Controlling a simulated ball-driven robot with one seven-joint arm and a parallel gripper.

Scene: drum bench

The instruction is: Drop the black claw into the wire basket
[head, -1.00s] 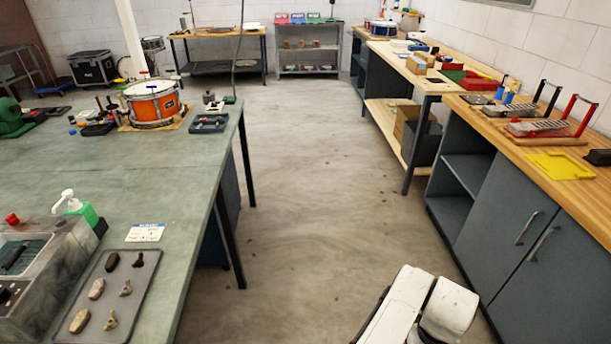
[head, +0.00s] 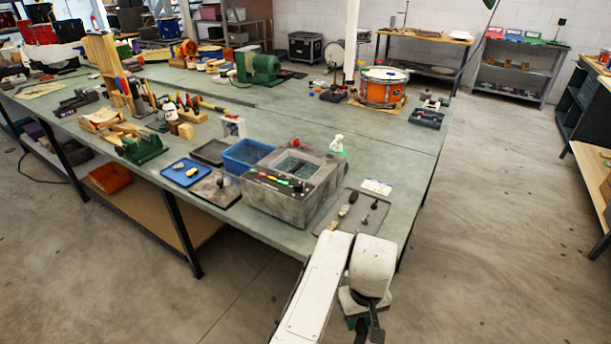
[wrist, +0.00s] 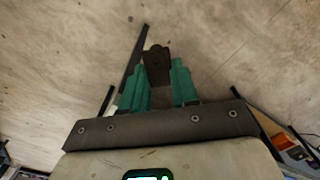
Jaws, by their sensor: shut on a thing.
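In the wrist view my gripper (wrist: 159,78) has green fingers shut on a dark piece, the black claw (wrist: 156,57), which sticks out beyond the fingertips over bare floor. In the head view my gripper is mostly hidden below my arm; only a bit of green shows at the bottom edge. The wire basket (head: 296,165) seems to be the dark inset in the open top of the grey tank (head: 262,208) on the green bench. My gripper is in front of the bench, apart from the tank. The basket's mesh is too small to make out.
A dark tray (head: 340,219) with several small parts lies right of the tank, partly behind my arm. A blue bin (head: 246,157) and a blue tray (head: 184,173) stand left of it. A spray bottle (head: 337,144) stands behind.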

